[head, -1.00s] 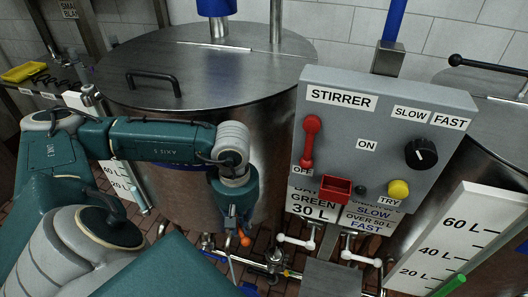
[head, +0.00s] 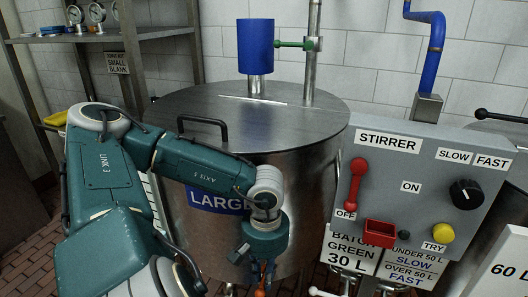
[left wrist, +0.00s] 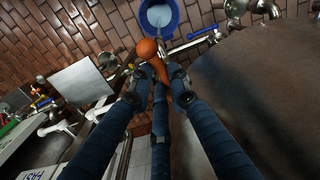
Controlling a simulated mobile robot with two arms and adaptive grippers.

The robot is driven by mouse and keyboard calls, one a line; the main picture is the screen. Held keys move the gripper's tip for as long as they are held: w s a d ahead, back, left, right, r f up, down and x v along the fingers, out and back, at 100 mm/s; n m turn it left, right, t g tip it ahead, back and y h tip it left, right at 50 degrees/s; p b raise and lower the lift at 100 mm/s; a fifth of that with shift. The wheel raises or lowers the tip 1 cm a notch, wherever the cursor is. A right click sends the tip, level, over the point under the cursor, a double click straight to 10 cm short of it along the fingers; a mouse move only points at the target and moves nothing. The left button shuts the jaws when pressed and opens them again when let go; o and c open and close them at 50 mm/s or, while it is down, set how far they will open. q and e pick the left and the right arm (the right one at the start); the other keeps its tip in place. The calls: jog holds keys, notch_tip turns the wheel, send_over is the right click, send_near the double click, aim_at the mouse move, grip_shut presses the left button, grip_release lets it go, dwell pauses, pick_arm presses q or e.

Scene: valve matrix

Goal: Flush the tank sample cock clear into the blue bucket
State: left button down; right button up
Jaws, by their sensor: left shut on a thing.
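My left gripper (head: 259,274) is low in front of the big steel tank (head: 300,180), which bears a blue "LARGE" sign. The handle also shows at the bottom edge of the head view (head: 260,293). The blue bucket (left wrist: 176,18) is just beyond the knob, cut by the top edge, with a pale inside; I cannot tell whether liquid is flowing. The cock's body and spout are mostly hidden. My right gripper is out of view.
A grey stirrer panel (head: 425,170) with a red lever (head: 355,185), black knob and yellow button stands right of my arm. A blue-handled valve (left wrist: 195,42) and pipework are close beside the bucket. A steel shelf (head: 100,37) stands at the back left.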

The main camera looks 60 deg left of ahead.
pick_arm(q)
jog(key=shift+r, duration=0.1)
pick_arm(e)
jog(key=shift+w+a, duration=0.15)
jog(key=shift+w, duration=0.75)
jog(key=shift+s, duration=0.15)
pick_arm(q)
jog(key=c, duration=1.9)
grip_release()
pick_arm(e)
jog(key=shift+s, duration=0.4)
pick_arm(q)
notch_tip(320, 180, up, 12)
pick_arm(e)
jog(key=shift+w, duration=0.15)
